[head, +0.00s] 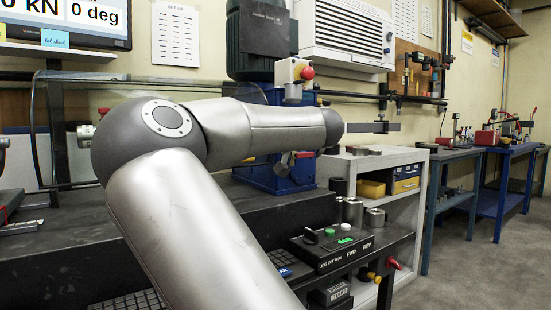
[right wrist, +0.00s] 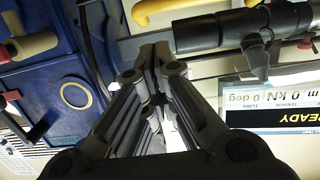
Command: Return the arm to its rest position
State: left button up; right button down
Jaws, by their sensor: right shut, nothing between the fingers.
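A large grey arm of mine (head: 180,200) rises from the bottom of the head view, bends at a round elbow joint, and its forearm reaches right across the front of the bench. Its hand cannot be made out clearly in the head view. In the right wrist view my right gripper (right wrist: 155,60) is shut, with its fingers together and nothing held between them. A blue machine body (right wrist: 50,95) is at the left of that view and a dark cylindrical tool part (right wrist: 225,30) is at the upper right. My left gripper is not in view.
The dark bench (head: 75,240) carries a control box (head: 330,248) with buttons. The blue machine (head: 285,170) stands behind my forearm. A grey shelf unit (head: 400,160) and blue tables (head: 510,150) stand to the right. Open floor (head: 480,270) lies at lower right.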

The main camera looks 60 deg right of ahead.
jog(key=s+a+f, duration=0.4)
jog(key=s+f, duration=0.1)
jog(key=s, duration=0.2)
jog(key=shift+s, duration=0.2)
